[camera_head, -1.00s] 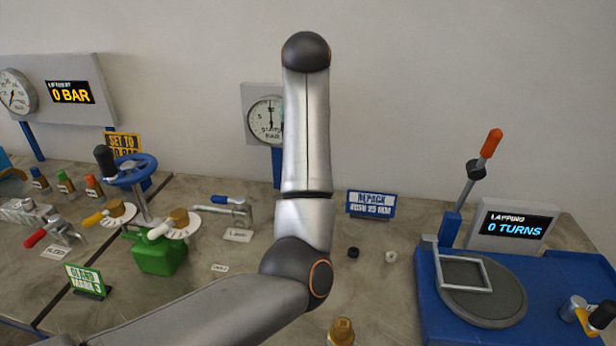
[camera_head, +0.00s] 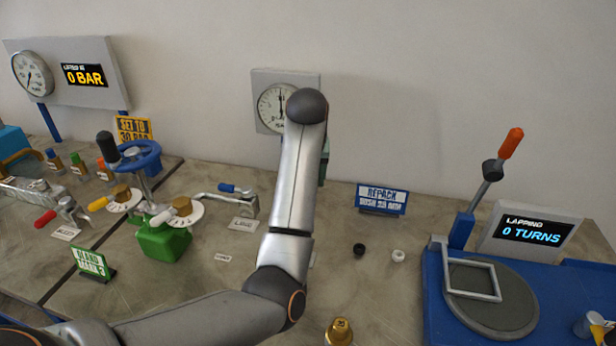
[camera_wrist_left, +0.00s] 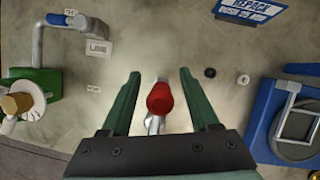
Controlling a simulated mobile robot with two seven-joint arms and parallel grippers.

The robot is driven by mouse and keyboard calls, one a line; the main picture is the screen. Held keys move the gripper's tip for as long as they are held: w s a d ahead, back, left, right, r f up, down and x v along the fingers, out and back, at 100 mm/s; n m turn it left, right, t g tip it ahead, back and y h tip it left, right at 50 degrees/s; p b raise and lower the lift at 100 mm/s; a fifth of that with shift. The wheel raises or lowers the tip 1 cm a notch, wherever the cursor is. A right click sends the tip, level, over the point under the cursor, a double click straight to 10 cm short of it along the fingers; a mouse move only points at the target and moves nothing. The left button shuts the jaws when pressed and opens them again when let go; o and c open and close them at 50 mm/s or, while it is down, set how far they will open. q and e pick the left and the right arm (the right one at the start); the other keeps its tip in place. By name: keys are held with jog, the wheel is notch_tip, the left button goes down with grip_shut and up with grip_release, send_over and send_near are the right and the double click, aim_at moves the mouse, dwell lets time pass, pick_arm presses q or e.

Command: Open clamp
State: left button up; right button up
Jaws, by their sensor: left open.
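In the left wrist view, a red-tipped metal handle (camera_wrist_left: 160,98) stands between my left gripper's fingers. It looks like the handle of a clamp, with a short silvery part below it. My left gripper (camera_wrist_left: 158,78) has its two dark green fingers spread wide, one on each side of the handle, with visible gaps. I cannot tell the height of the fingertips relative to it. In the head view, my left arm hides this handle and the gripper. Another red-tipped lever (camera_head: 45,218) lies on a metal fixture at the far left. My right gripper is not in view.
A green vessel (camera_head: 163,241) and a lever valve (camera_head: 236,202) stand left of my arm. A blue lapping stand (camera_head: 433,300) is at the right. Small black (camera_head: 359,249) and white (camera_head: 398,256) rings lie on the bench before the repack sign (camera_head: 381,198).

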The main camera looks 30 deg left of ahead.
pick_arm(q)
jog(key=shift+c, duration=0.4)
grip_shut()
dwell(0.9)
